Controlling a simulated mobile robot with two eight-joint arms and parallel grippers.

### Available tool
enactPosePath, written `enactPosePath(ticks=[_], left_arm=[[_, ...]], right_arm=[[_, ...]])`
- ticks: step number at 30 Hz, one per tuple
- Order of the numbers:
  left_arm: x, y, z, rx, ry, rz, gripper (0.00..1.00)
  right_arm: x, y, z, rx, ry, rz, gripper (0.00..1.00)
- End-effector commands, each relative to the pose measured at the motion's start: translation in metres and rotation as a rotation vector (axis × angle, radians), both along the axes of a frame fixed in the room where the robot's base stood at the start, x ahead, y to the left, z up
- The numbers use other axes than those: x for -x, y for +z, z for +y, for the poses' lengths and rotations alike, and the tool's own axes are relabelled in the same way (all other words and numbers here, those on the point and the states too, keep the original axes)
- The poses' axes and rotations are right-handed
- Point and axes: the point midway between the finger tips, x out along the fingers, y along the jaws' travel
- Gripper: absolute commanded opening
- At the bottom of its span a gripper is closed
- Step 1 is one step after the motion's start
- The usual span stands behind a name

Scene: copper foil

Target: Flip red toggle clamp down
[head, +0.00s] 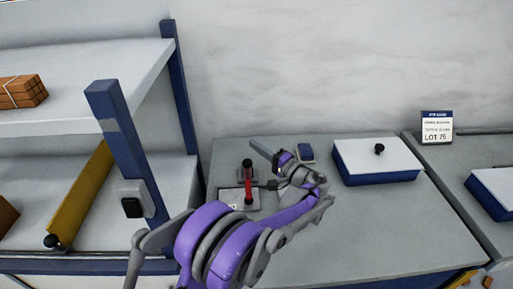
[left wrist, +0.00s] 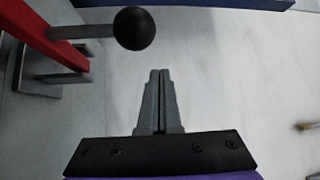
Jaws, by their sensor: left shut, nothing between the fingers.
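The toggle clamp has a red lever (head: 248,184) and stands on a light base plate (head: 225,199) on the bench. In the left wrist view the red lever (left wrist: 38,28) is at the upper left, with a grey rod ending in a black ball knob (left wrist: 134,28). My left gripper (head: 253,143) is just right of and behind the clamp in the head view, fingers pointing up and left. Its fingers (left wrist: 160,72) are shut and empty, below and right of the knob in the wrist view, apart from it in the picture. My right gripper is not in view.
A white-topped blue box (head: 375,165) with a black knob stands to the right. A small blue object (head: 305,152) lies behind my gripper. A sign (head: 437,127) stands at the back right. A shelf with a blue post (head: 125,145) is at left. The bench's front middle (head: 370,235) is clear.

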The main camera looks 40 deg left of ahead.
Motion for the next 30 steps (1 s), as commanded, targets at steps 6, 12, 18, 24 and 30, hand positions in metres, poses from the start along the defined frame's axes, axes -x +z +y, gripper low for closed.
enactPosePath(ticks=[6,12,18,24,30], left_arm=[[0.014,-0.007,-0.012,-0.13,-0.001,-0.151,0.0],[0.025,-0.01,-0.022,-0.215,-0.002,-0.254,0.0],[0.032,-0.015,-0.027,-0.212,-0.001,-0.251,0.0],[0.036,-0.018,-0.031,-0.211,-0.001,-0.25,0.0],[0.038,-0.019,-0.032,-0.21,0.0,-0.249,0.0]], right_arm=[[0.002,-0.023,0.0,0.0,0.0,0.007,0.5],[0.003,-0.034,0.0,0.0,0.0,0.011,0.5],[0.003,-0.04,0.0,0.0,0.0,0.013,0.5],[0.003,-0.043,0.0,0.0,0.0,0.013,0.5],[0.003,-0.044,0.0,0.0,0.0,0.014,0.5]])
